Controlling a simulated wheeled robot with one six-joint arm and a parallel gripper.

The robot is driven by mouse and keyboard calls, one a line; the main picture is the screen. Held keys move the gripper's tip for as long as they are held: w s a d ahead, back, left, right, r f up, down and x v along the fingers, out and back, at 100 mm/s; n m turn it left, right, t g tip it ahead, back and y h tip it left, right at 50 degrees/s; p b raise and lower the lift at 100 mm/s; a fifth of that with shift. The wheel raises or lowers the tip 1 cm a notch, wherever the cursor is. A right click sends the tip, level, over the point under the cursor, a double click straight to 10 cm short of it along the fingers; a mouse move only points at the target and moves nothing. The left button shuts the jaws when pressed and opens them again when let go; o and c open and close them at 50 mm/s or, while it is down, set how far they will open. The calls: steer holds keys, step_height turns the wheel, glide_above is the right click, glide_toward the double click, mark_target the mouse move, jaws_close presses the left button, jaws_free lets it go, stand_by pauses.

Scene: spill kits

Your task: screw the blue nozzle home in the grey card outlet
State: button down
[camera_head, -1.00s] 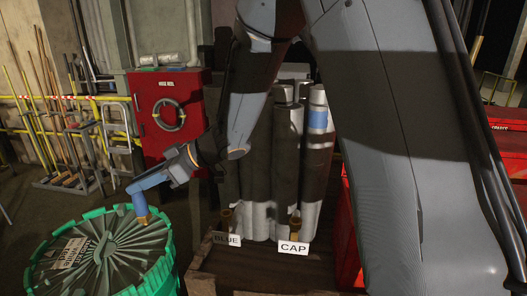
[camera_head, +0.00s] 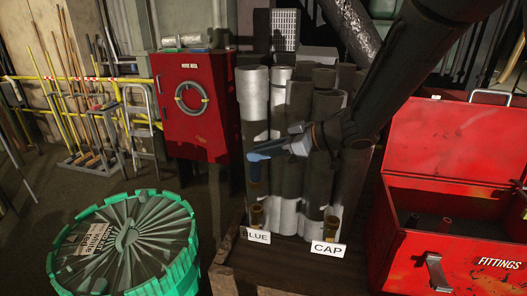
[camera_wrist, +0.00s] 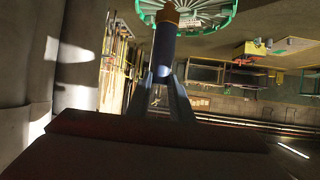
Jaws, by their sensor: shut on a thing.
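The nozzle (camera_head: 256,171) is dark blue with a brass-coloured end pointing down. My gripper (camera_head: 257,156) is shut on its upper part. In the wrist view the nozzle (camera_wrist: 165,45) stands out from between the fingers. Two brass outlets stand on the wooden bench: the left outlet (camera_head: 257,215) behind a card reading BLUE (camera_head: 257,235), the right outlet (camera_head: 331,226) behind a card reading CAP (camera_head: 328,248). The nozzle hangs upright above the left outlet in the picture, with a gap between. Both cards look pale; I cannot tell which is the grey one.
Dark and grey upright cylinders (camera_head: 291,150) stand close behind the outlets. An open red box marked FITTINGS (camera_head: 455,262) is at the right. A green-rimmed drum (camera_head: 125,245) stands at the left. A red cabinet (camera_head: 194,125) is behind.

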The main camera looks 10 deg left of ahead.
steer(key=shift+f+b, duration=2.6)
steer(key=shift+b, duration=0.25)
steer(key=shift+w+d+p, duration=0.1)
steer(key=shift+p, duration=0.6)
steer(key=shift+f+b, duration=0.3)
steer(key=shift+f, duration=1.1)
steer(key=c, duration=1.5)
jaws_free()
steer(key=shift+r+p, duration=3)
steer(key=shift+p, duration=0.45)
